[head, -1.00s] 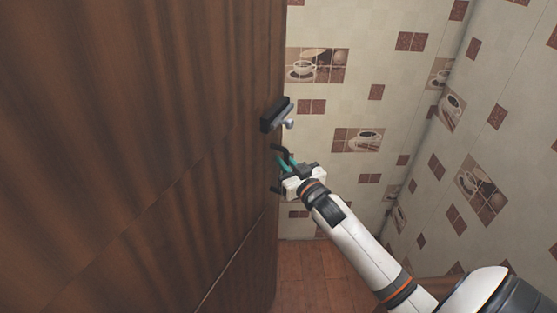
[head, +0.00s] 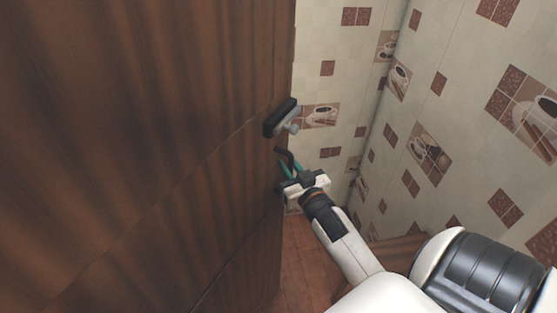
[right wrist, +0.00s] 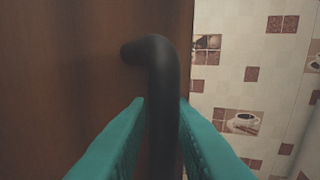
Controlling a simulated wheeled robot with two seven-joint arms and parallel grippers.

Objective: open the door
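The brown wooden door (head: 150,130) fills the left half of the head view. Its free edge is near the middle, with wall and floor visible past it. A black lock piece (head: 281,117) with a silver knob (head: 291,127) sits at that edge. Below it is a black bar handle (head: 285,154), partly hidden by my gripper. In the right wrist view the bent handle (right wrist: 163,75) runs down between my teal fingers. My right gripper (head: 288,168) is shut on the handle; its fingertips (right wrist: 161,106) lie close against both sides. My left gripper is not in view.
A tiled wall (head: 340,75) with coffee-cup pictures stands beyond the door edge and meets another tiled wall (head: 460,100) on the right. Reddish-brown floor (head: 303,265) shows in the narrow space below, between the door and my right arm.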

